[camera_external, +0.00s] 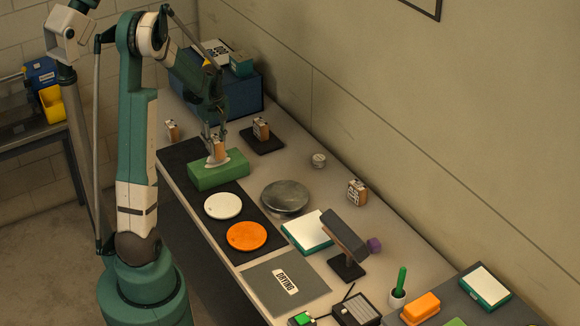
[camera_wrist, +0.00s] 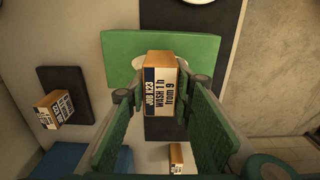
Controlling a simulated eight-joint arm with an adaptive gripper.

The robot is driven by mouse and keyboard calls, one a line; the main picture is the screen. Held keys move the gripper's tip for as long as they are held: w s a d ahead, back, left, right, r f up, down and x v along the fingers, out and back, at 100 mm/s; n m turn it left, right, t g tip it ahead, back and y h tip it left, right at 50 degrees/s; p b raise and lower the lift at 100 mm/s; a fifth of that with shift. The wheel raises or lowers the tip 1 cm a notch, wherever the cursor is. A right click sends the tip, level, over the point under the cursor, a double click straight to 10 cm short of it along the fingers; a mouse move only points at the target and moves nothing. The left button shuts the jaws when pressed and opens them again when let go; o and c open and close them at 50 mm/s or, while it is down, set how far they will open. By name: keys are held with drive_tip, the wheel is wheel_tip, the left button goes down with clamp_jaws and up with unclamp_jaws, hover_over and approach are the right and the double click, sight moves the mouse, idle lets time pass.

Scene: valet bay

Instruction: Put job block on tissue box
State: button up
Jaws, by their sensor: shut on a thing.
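The job block (camera_wrist: 161,88) is a small wooden block with a white and blue label reading "JOB K23 WASH 1 h from 9" in the wrist view. My gripper (camera_wrist: 160,98) is shut on it, with a green-padded finger on each side. The tissue box (camera_external: 205,178) is a green box with white tissue on top, at the left end of the bench. In the external view, the held job block (camera_external: 217,146) is directly over the tissue. I cannot tell whether it touches. The box (camera_wrist: 118,52) shows behind the block in the wrist view, its tissue partly hidden.
Similar blocks stand left of the box (camera_external: 172,131), on a dark pad (camera_external: 261,127) and farther right (camera_external: 357,191). A white disc (camera_external: 223,206), an orange disc (camera_external: 247,236) and a metal plate (camera_external: 285,197) lie nearby. A blue bin (camera_external: 240,98) stands at the back.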

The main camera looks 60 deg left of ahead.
sight(217, 151)
drive_tip(key=shift+f, duration=1.7)
drive_tip(key=shift+f, duration=0.15)
drive_tip(key=o, duration=0.9)
drive_tip(key=shift+r, duration=0.25)
drive_tip(key=shift+r, duration=5.95)
